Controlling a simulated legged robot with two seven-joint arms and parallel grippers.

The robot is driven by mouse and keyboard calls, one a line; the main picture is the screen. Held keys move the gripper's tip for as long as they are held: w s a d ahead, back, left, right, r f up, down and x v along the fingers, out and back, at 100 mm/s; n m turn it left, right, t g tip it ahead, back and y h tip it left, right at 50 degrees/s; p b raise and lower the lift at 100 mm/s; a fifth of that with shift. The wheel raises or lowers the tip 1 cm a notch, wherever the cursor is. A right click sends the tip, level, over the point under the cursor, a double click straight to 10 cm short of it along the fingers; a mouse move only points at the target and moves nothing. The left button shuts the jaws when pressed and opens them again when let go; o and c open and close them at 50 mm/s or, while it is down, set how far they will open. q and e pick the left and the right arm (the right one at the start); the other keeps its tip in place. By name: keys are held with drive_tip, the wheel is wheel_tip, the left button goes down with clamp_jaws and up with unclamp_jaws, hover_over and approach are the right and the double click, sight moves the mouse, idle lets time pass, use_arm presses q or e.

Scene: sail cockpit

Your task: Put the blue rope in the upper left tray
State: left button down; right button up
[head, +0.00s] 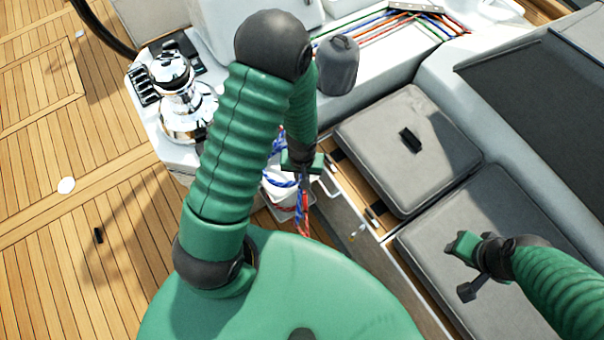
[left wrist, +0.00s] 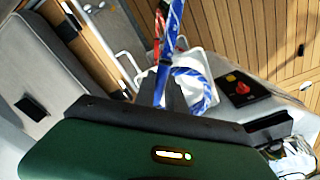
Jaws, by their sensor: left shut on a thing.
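My left gripper (head: 302,170) is shut on the blue rope, beside the white trays below the winch. The blue rope (head: 299,190) hangs at the fingers. In the left wrist view the blue rope (left wrist: 169,45) runs up from the fingers, and a blue loop (left wrist: 208,92) lies by a white tray (left wrist: 205,65). A white tray (head: 277,196) shows partly behind my left arm in the head view; the other trays are mostly hidden. A red rope (head: 305,213) hangs close to the blue one. My right gripper (head: 466,268) is open and empty above the grey seat cushion.
A chrome winch (head: 180,95) and black switches (head: 143,88) stand on the white coaming at the left. A grey covered winch (head: 338,66) stands behind the gripper. Grey cushions (head: 400,140) fill the right side. Coloured lines (head: 380,28) run along the back. Teak deck (head: 70,200) is open at left.

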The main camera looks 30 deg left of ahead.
use_arm(q)
drive_tip(key=shift+d+f+b, duration=0.1)
drive_tip(key=shift+f+b, duration=0.2)
drive_tip(key=shift+f, duration=0.55)
drive_tip(key=shift+f+b, duration=0.25)
drive_tip(key=shift+b, duration=0.2)
drive_tip(key=c, duration=0.8)
unclamp_jaws()
drive_tip(key=shift+c, duration=0.2)
drive_tip(key=shift+r, duration=0.1)
wheel_tip(320, 180, up, 9)
drive_tip(key=p, duration=0.8)
